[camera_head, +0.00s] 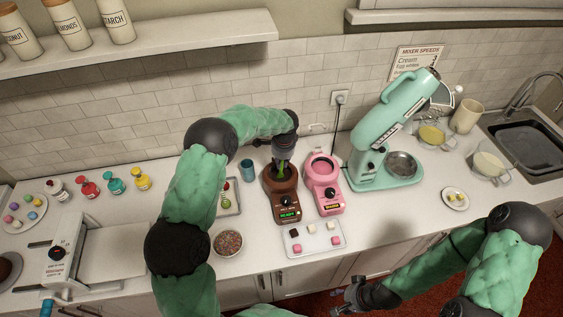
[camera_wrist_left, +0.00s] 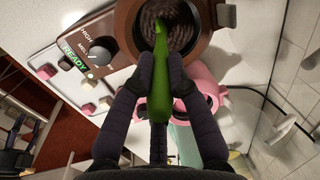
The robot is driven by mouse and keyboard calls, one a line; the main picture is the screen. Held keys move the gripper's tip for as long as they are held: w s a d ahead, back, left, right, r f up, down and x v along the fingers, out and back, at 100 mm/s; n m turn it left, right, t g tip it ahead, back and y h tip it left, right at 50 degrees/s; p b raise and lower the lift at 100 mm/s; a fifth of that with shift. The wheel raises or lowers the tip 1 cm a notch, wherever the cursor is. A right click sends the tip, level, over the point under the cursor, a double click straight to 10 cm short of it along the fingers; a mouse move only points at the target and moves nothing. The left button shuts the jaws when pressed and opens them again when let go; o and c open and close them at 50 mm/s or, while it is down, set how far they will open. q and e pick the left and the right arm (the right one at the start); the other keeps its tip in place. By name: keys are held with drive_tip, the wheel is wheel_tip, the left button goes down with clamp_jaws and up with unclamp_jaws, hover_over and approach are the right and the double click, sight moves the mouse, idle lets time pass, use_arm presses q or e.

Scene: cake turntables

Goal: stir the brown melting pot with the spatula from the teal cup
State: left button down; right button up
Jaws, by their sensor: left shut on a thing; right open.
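The brown melting pot (camera_head: 282,202) stands on the counter with its display reading READY. In the left wrist view the pot (camera_wrist_left: 205,50) holds dark, ridged chocolate. My left gripper (camera_head: 283,152) is above the pot, shut on the green spatula (camera_wrist_left: 160,80). The spatula points down into the pot opening; its lower end is over or in the chocolate, and I cannot tell how deep. The teal cup (camera_head: 247,171) stands just left of the pot. My right gripper (camera_head: 352,292) is open and empty, low in front of the counter.
A pink melting pot (camera_head: 323,184) stands right of the brown one. A tray of small cubes (camera_head: 315,247) lies in front. A bowl of sprinkles (camera_head: 228,243) is at the front left. The mint mixer (camera_head: 383,150) stands to the right.

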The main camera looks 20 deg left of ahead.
use_arm(q)
drive_tip(key=shift+f+b, duration=0.35)
drive_tip(key=shift+f, duration=0.15)
drive_tip(key=shift+a, duration=0.1)
